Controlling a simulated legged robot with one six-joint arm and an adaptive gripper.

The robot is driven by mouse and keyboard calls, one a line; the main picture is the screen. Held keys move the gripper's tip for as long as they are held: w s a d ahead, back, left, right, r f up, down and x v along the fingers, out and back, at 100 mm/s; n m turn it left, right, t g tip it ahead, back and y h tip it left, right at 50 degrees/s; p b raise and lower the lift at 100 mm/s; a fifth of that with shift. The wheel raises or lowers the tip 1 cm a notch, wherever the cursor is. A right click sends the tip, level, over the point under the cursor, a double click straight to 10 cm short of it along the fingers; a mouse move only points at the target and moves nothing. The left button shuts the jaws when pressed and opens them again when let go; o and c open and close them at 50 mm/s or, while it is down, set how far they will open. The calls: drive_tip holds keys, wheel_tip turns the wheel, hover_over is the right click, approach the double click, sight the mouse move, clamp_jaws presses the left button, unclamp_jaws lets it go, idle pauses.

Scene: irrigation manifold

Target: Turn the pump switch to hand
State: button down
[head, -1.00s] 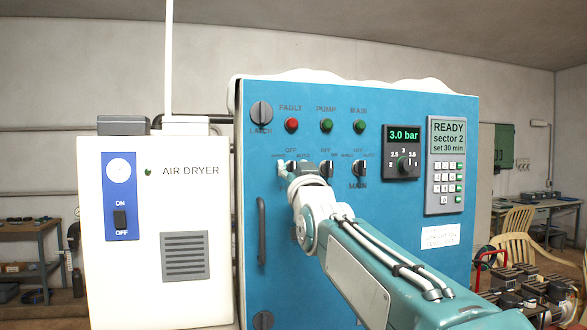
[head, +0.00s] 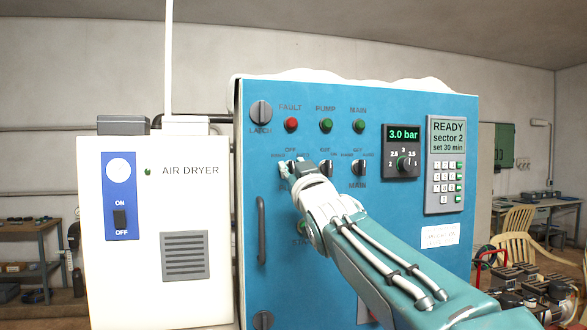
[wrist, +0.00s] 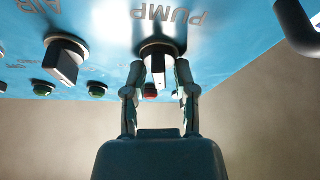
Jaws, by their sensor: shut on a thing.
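The pump switch (wrist: 158,66) is a dark rotary knob with a pale grip bar, beside the inverted PUMP lettering in the wrist view. It is the leftmost of the three selector switches on the blue panel (head: 400,275). My gripper (wrist: 158,78) has one finger on each side of the grip bar and is shut on it. In the head view my gripper (head: 291,170) is at that left switch and hides most of it. The small position marks around it are partly covered, so I cannot read which one the bar points to.
The air switch (head: 325,166) is close on the right, with the main switch (head: 359,168) beyond it. Indicator lamps, including a red one (head: 291,124), sit above. A door handle (head: 261,230) is lower left. The white air dryer (head: 135,275) stands left of the panel.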

drive_tip(key=n+g+y, duration=0.1)
drive_tip(key=n, duration=0.2)
drive_tip(key=n+g+y, duration=0.1)
drive_tip(key=n, duration=0.2)
drive_tip(key=n+g+y, duration=0.1)
drive_tip(key=n, duration=0.2)
drive_tip(key=shift+a+f, duration=0.15)
drive_tip(key=shift+f, duration=0.1)
drive_tip(key=shift+n, duration=0.3)
drive_tip(key=c, duration=0.7)
unclamp_jaws()
drive_tip(key=shift+a, duration=0.15)
drive_tip(key=v, duration=1.2)
drive_tip(key=shift+w, duration=0.1)
